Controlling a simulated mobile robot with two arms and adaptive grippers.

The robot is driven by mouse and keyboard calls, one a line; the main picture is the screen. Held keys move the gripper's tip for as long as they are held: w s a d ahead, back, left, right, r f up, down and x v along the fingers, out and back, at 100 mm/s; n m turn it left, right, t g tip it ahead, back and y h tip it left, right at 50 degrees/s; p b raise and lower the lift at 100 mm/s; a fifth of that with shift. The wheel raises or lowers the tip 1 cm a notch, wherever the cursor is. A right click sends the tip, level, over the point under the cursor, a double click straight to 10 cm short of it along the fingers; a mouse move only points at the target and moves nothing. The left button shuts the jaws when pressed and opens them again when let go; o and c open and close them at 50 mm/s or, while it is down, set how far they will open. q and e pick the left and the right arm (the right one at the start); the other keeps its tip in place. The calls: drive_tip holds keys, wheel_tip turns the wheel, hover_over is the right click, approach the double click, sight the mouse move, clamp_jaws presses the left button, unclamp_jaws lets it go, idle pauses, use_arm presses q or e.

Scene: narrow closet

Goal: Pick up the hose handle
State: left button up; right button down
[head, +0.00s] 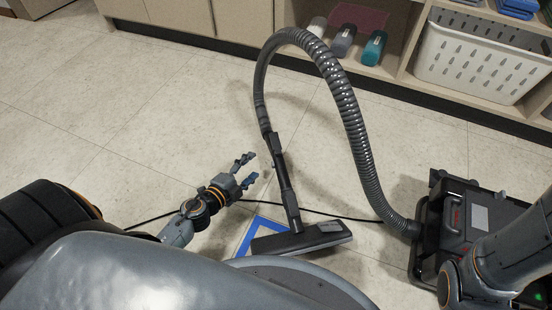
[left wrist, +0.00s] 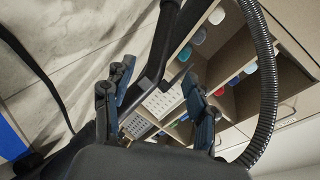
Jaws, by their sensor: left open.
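The hose handle (head: 283,180) is a dark wand that stands upright above the floor head of a vacuum cleaner, with a grey ribbed hose (head: 345,95) arching from its top to the vacuum body (head: 470,225). My left gripper (head: 248,170) is open and empty, just left of the handle and apart from it in the head view. In the left wrist view the dark handle (left wrist: 161,50) runs down between the two open fingers (left wrist: 160,95), beyond them; its depth is hard to judge. My right gripper is not in view; only part of my right arm shows.
The floor head (head: 302,237) rests over a blue-bordered floor mark (head: 256,232). A black cord (head: 345,215) crosses the floor. Shelves at the back hold bottles (head: 343,40) and a white basket (head: 478,62). The floor at left is clear.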

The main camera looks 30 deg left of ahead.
use_arm(q)
drive_tip(key=x, duration=0.6)
drive_tip(key=shift+w+d+b, duration=0.1)
drive_tip(key=shift+w+b, duration=0.25)
drive_tip(key=shift+w, duration=0.05)
drive_tip(key=shift+b+x, duration=0.6)
drive_tip(key=shift+x, duration=2.05)
drive_tip(key=shift+d, duration=0.1)
drive_tip(key=shift+c, duration=0.4)
clamp_jaws()
drive_tip(key=shift+r, duration=0.15)
